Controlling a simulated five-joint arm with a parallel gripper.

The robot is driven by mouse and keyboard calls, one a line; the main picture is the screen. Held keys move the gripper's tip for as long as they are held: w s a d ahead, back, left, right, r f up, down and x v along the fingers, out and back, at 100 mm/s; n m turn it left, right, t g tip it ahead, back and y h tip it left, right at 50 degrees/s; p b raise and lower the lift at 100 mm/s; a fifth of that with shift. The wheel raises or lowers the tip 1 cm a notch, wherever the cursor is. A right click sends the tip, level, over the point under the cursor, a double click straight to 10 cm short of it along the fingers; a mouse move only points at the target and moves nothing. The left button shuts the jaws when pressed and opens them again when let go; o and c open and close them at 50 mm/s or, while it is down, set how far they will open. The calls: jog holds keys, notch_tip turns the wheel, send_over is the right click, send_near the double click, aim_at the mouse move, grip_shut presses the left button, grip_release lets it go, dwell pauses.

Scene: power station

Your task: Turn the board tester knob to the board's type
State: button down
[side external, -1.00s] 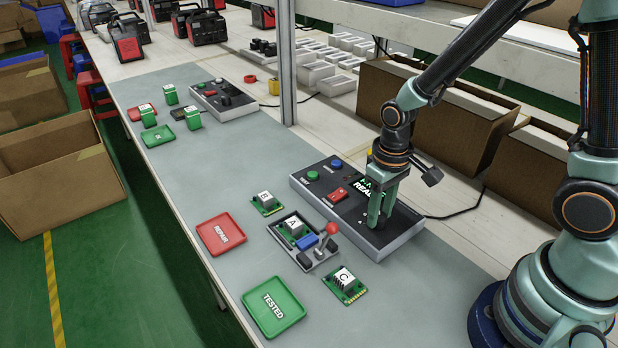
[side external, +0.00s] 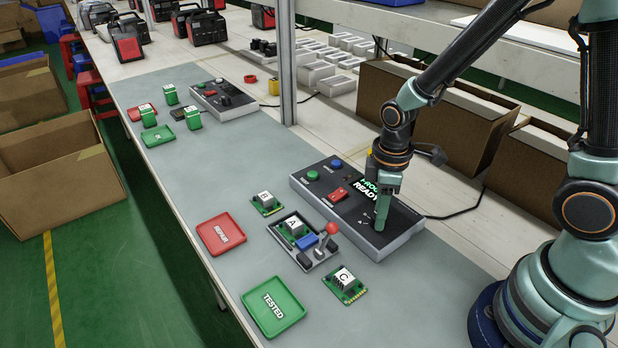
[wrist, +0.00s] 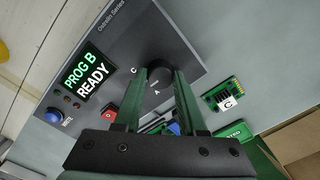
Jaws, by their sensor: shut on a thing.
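The board tester (side external: 408,233) is a dark box with a lit screen (wrist: 86,82) that reads "PROG B READY" in the wrist view. Its black round knob (wrist: 158,92) has the letters A and C beside it; no B mark shows, and I cannot tell where the pointer sits. My gripper (side external: 381,225) points down at the tester's near right part, shut on the knob, with a finger on either side. Board A (side external: 291,228) sits in the clamp fixture (side external: 319,257), which has a red-balled lever. Board B (side external: 266,203) and board C (side external: 345,285) lie loose on the mat.
A red REPAIR tray (side external: 221,233) and a green TESTED tray (side external: 273,306) lie on the grey mat. The tester carries a red rocker switch (side external: 336,194), a green button and a blue button. Cardboard boxes (side external: 440,125) stand behind it. A metal post (side external: 287,70) rises farther back.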

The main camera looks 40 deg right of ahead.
jog(key=n, duration=0.4)
jog(key=shift+n, duration=2.6)
jog(key=shift+c, duration=2.4)
grip_release()
jog(key=shift+r, duration=0.1)
notch_tip(320, 180, up, 12)
